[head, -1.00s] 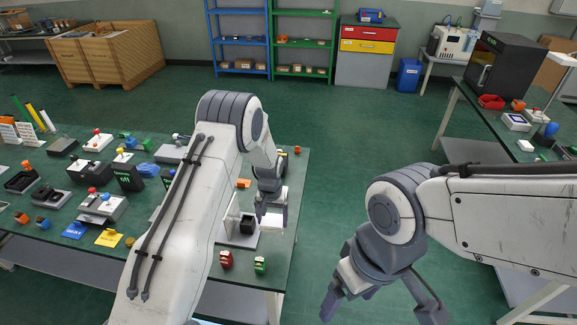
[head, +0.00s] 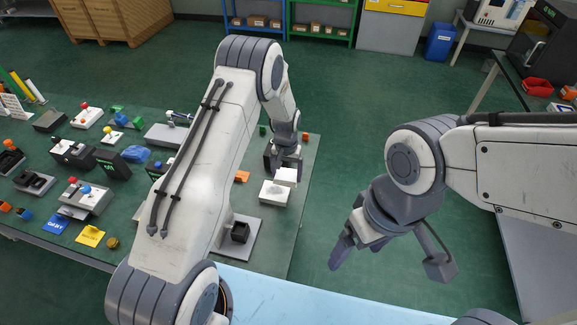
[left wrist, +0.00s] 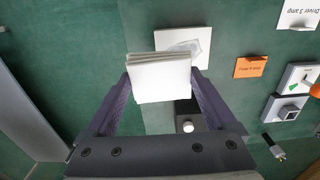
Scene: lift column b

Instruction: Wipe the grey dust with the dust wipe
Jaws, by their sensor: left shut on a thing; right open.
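The dust wipe (left wrist: 160,80) is a white folded pad. My left gripper (head: 287,160) is shut on it, with a finger on each side in the left wrist view (left wrist: 160,88). The wipe also shows in the head view (head: 286,176), near the table's right end. A white plate (head: 272,194) lies on the green table beside and partly under it in the picture. The grey dust (left wrist: 197,46) is a faint patch on this plate, partly hidden by the wipe; contact between them is unclear. My right gripper (head: 390,262) is open and empty, off the table's right side.
An orange card (left wrist: 250,67) lies near the plate. A dark block with a white knob (left wrist: 187,125) sits close below the left gripper in the wrist view. A grey stand with a black holder (head: 240,233) is nearer.

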